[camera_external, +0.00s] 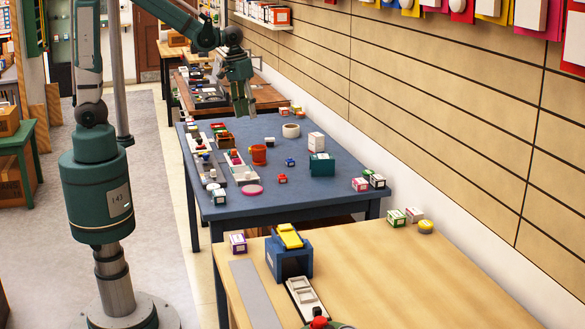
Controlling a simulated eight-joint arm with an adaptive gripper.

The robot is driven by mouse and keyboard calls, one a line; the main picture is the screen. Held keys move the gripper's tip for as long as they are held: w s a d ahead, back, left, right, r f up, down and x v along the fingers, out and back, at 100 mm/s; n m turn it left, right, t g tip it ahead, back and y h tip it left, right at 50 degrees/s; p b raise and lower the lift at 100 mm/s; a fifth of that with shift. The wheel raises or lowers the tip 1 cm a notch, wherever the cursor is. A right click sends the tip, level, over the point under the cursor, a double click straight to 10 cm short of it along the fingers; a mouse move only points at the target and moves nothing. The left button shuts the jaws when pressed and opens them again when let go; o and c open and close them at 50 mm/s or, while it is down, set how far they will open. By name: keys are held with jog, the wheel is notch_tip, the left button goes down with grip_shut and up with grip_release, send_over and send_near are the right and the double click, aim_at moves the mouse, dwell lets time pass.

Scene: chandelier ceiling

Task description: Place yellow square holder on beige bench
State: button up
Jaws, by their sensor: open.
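A yellow, roughly rectangular piece (289,236), which looks like the yellow square holder, rests on top of a blue box-like stand (291,262). That stand sits on the beige bench (420,280) in the foreground, near its far left corner. My gripper (244,108) is open, pointing down over the far part of the blue table (330,200). It is well away from the yellow piece and appears empty. The fingertips are small in this view.
On the beige bench stand a purple-and-white box (238,243), a white tray (306,299), a green-and-white box (396,218) and a yellow round item (426,226). Its middle and right are clear.

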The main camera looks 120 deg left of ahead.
jog(key=s+a+f+n, duration=0.2)
jog(key=s+a+f, duration=0.2)
jog(key=a, duration=0.3)
jog(key=s+a+f+n+g+h, duration=0.1)
jog(key=s+a+f+n, duration=0.1)
jog(key=s+a+f, duration=0.2)
jog(key=s+a+f+n+h, duration=0.1)
jog(key=s+a+f+n, duration=0.2)
jog(key=a+f, duration=0.4)
jog(key=shift+s+a+f+g, duration=0.1)
jog(key=shift+s+a, duration=0.1)
jog(key=shift+a, duration=0.65)
jog(key=shift+s+a+f+g, duration=0.1)
jog(key=shift+s+a, duration=0.15)
jog(key=shift+a, duration=0.55)
jog(key=shift+s+a+f+g, duration=0.1)
jog(key=shift+s+a, duration=0.1)
jog(key=shift+a, duration=0.65)
jog(key=shift+d+f+b, duration=0.15)
jog(key=shift+f+b, duration=0.2)
jog(key=shift+f, duration=0.9)
jog(key=shift+f, duration=0.1)
jog(key=shift+w+d+f+b, duration=0.1)
jog(key=shift+d+f+b, duration=0.1)
jog(key=shift+f, duration=1.05)
jog(key=shift+w+d+f+b, duration=0.1)
jog(key=shift+f+b, duration=0.1)
jog(key=shift+f, duration=1.05)
jog(key=shift+c, duration=0.3)
